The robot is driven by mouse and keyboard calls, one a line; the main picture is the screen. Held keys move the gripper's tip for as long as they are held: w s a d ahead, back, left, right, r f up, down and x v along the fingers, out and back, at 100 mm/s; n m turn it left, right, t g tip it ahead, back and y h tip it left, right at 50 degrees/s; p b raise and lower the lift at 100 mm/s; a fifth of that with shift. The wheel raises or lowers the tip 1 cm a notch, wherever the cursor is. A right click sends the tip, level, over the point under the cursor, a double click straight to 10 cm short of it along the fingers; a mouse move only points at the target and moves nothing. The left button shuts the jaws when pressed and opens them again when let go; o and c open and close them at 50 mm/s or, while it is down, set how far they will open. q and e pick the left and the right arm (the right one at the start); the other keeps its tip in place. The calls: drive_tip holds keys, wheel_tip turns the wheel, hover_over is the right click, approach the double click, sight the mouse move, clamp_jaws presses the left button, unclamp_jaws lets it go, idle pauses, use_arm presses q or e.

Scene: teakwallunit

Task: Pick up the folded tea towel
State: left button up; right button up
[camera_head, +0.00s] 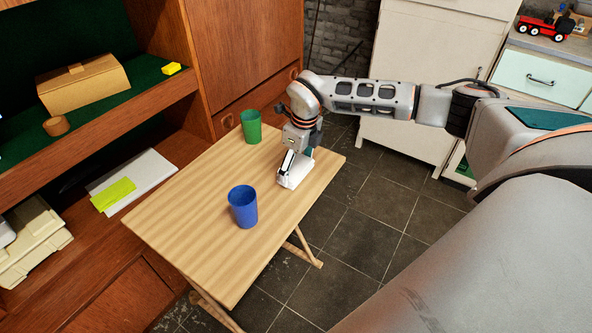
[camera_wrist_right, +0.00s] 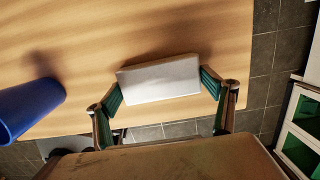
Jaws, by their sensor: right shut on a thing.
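The folded tea towel (camera_head: 294,171) is a small white block near the right edge of the wooden table (camera_head: 192,205). In the right wrist view the towel (camera_wrist_right: 158,79) lies between the two fingers of my right gripper (camera_wrist_right: 160,84), which touch its two short ends. My right gripper (camera_head: 293,166) is shut on the towel, coming down from above. I cannot tell whether the towel is clear of the tabletop. My left gripper is not in view.
A blue cup (camera_head: 243,207) stands left of the towel, and it also shows in the right wrist view (camera_wrist_right: 27,107). A green cup (camera_head: 251,127) stands at the table's far end. A wooden wall unit (camera_head: 225,50) borders the table's left side. Dark floor tiles lie to the right.

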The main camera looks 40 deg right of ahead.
sight(296, 167)
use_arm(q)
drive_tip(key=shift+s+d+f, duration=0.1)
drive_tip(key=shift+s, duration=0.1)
use_arm(e)
drive_tip(key=shift+r, duration=0.4)
use_arm(q)
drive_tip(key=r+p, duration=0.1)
drive_tip(key=p, duration=0.2)
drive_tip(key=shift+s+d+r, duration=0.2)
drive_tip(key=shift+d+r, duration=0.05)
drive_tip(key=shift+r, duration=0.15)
use_arm(e)
wheel_tip(296, 167, up, 19)
drive_tip(key=shift+a+r, duration=0.1)
